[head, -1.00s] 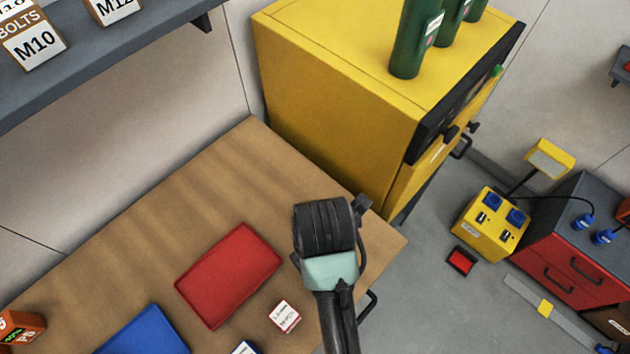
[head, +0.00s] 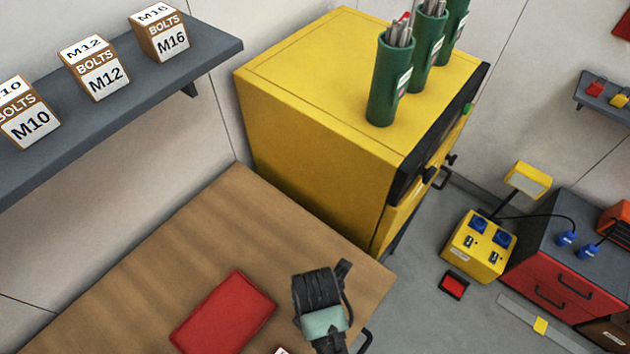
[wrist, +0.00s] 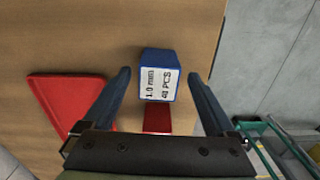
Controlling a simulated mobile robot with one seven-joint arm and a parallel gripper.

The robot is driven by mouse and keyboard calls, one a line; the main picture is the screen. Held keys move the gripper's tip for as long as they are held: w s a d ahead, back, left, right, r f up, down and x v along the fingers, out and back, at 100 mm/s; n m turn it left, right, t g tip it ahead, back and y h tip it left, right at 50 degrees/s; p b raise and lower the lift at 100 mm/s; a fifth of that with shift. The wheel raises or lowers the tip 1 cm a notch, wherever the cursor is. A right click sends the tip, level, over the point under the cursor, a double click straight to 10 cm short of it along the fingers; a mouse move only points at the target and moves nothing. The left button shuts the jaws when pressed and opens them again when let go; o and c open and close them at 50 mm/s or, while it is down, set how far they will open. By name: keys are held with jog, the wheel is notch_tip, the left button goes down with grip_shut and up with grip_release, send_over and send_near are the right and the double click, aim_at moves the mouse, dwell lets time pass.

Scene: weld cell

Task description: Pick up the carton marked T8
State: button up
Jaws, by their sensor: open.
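No carton with a readable T8 mark shows in either view. In the wrist view, my gripper (wrist: 155,74) is open, with a finger on each side of a blue box (wrist: 157,58). The box's white label reads 1.0 mm and 40 PCS. I cannot tell how far the fingers are above it. A small red item (wrist: 157,118) shows just below the box in that view, partly hidden by the gripper body. In the head view, my wrist hides the fingers. A sliver of a white carton (head: 282,351) shows at the bottom edge.
A red tray (head: 223,313) lies on the wooden bench (head: 150,262); it also shows in the wrist view (wrist: 66,103). A yellow cabinet (head: 305,120) bears green tubes (head: 392,85). Cartons marked M10, M12 and M16 stand on a grey shelf (head: 128,107). Floor shows at right.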

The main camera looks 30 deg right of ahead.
jog(key=shift+f, duration=1.7)
jog(key=shift+w, duration=0.1)
grip_shut()
